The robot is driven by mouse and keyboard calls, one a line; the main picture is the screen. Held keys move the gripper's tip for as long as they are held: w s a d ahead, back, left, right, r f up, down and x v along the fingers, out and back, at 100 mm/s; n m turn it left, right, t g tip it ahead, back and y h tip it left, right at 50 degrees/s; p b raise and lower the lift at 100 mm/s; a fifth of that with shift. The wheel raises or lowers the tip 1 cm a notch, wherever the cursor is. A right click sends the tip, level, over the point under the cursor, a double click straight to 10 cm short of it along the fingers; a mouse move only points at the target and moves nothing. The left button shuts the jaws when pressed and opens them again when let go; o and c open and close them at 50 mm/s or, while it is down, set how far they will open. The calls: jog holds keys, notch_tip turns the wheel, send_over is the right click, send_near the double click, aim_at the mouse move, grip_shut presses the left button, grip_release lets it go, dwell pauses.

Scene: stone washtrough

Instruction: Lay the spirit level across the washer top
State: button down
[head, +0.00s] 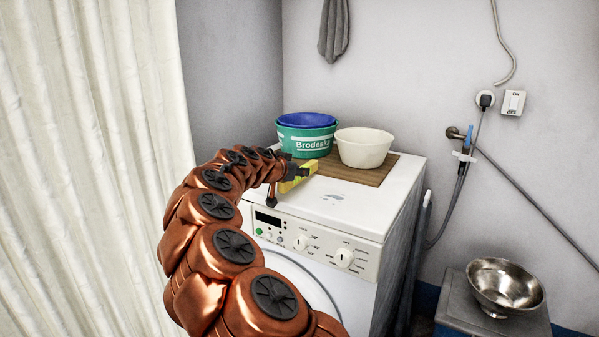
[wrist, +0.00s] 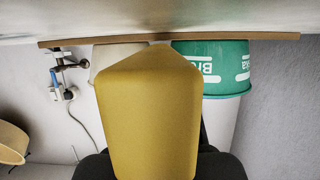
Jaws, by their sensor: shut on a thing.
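The level shows in the head view as a short yellow piece, partly hidden by my gripper and arm. In the wrist view the level (wrist: 148,115) fills the middle, seen end-on, with dark gripper parts (wrist: 160,165) at the bottom on both sides of it. The washer top (wrist: 60,22) runs along the top of that inverted view. I cannot tell whether the level touches the washer top.
A brown board (head: 372,174) at the back of the washer carries a teal tub (head: 300,143) with a blue basin (head: 307,119), and a cream bowl (head: 364,150). The front right of the top is bare. A metal bowl (head: 505,288) stands on a grey stand at right.

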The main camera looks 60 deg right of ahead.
jog(key=shift+f, duration=0.2)
jog(key=c, duration=1)
grip_release()
jog(key=shift+r, duration=0.15)
jog(key=shift+r+p, duration=0.55)
jog(key=shift+p, duration=0.1)
notch_tip(320, 180, up, 4)
send_over(283, 187)
jog(key=w, duration=0.1)
jog(key=shift+a, duration=0.4)
jog(key=shift+a+r, duration=0.2)
jog(key=shift+a, duration=0.15)
